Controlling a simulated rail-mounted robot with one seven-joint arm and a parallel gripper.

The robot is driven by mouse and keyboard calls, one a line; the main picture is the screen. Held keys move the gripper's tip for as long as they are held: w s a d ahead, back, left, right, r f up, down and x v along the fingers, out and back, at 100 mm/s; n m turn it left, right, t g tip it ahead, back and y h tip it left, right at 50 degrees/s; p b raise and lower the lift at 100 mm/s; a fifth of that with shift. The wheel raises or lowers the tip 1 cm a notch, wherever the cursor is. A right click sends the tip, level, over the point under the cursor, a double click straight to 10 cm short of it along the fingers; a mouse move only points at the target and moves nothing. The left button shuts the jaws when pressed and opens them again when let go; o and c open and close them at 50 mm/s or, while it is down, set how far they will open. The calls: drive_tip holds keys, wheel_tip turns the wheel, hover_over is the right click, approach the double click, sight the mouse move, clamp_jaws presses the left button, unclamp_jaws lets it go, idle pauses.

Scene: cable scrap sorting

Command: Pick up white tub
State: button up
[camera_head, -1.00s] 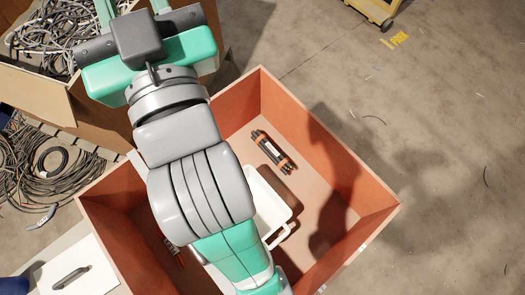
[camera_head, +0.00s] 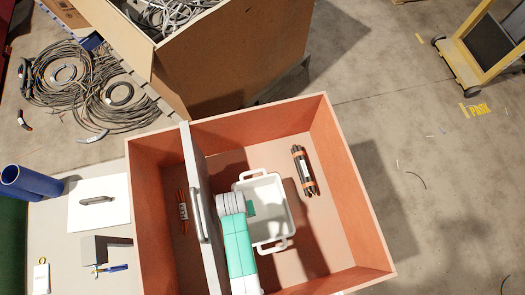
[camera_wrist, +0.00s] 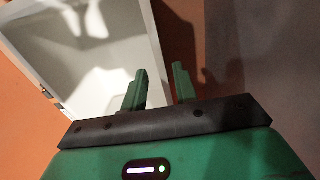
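The white tub (camera_head: 271,213), an open rectangular container with a handle at each end, stands upright on the floor of the orange box, right of the divider. It appears empty apart from shadows. My arm reaches over its left side in the head view, hiding part of that side. In the wrist view my gripper (camera_wrist: 160,80) has two green fingers apart with nothing clamped. The tub's white rim (camera_wrist: 152,45) runs between the two fingers in the picture; I cannot tell whether they touch it or how deep they are.
The orange box (camera_head: 362,195) has high walls and a grey divider (camera_head: 196,190) close left of my arm. A dark cable bundle with orange bands (camera_head: 304,171) lies right of the tub. A reddish bundle (camera_head: 183,207) lies left of the divider.

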drive_tip(key=f+b, duration=0.2)
drive_tip(key=f, duration=0.2)
drive_tip(key=f+b, duration=0.2)
drive_tip(key=f, duration=0.1)
drive_tip(key=shift+w+f, duration=0.2)
drive_tip(key=shift+f, duration=0.2)
drive_tip(key=shift+r, duration=0.1)
clamp_jaws()
